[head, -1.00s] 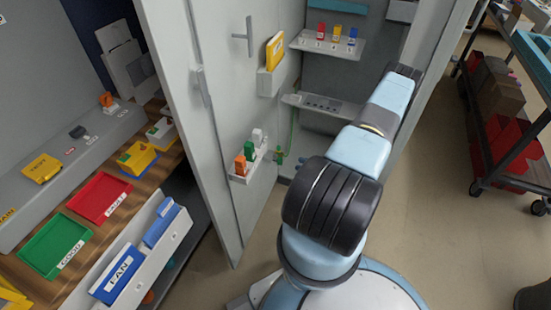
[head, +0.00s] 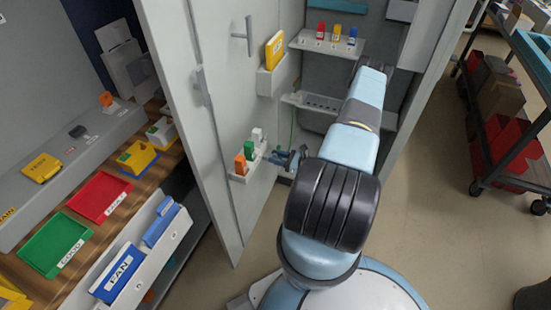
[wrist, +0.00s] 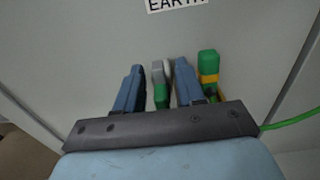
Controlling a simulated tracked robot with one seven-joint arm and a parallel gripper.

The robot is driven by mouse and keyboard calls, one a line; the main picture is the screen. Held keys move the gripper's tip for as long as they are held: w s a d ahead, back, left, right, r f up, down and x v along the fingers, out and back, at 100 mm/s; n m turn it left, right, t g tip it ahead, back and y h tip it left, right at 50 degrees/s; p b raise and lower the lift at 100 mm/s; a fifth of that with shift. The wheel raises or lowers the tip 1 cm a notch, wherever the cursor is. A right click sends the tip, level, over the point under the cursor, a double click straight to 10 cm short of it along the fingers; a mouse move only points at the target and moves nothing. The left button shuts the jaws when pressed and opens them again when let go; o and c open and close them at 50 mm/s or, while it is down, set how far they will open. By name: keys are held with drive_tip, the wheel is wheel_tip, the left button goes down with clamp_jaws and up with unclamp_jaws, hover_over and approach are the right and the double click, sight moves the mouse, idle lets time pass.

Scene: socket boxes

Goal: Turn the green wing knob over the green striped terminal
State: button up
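My gripper (wrist: 160,66) shows two blue fingers in the wrist view, parted, with a gap between them. A green piece with a grey end (wrist: 160,96), apparently the wing knob, stands in that gap; a little room shows on each side of it. A green and yellow striped piece (wrist: 208,68), apparently the terminal, stands just right of the right finger, with a green cable (wrist: 288,121) running off right. In the head view my gripper (head: 293,158) is low at the cabinet opening, hiding the knob and terminal.
An EARTH label (wrist: 177,4) is on the grey panel. Left of my gripper, the cabinet door carries a small rack (head: 240,179) with orange, green and white pieces. Above are a shelf (head: 325,47) with coloured plugs and a lower slotted shelf (head: 330,108).

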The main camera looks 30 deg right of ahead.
clamp_jaws()
idle(0.3)
drive_tip(key=m, duration=0.4)
drive_tip(key=shift+w+d, duration=0.2)
drive_tip(key=shift+d, duration=0.1)
drive_tip(key=shift+m, duration=0.3)
unclamp_jaws()
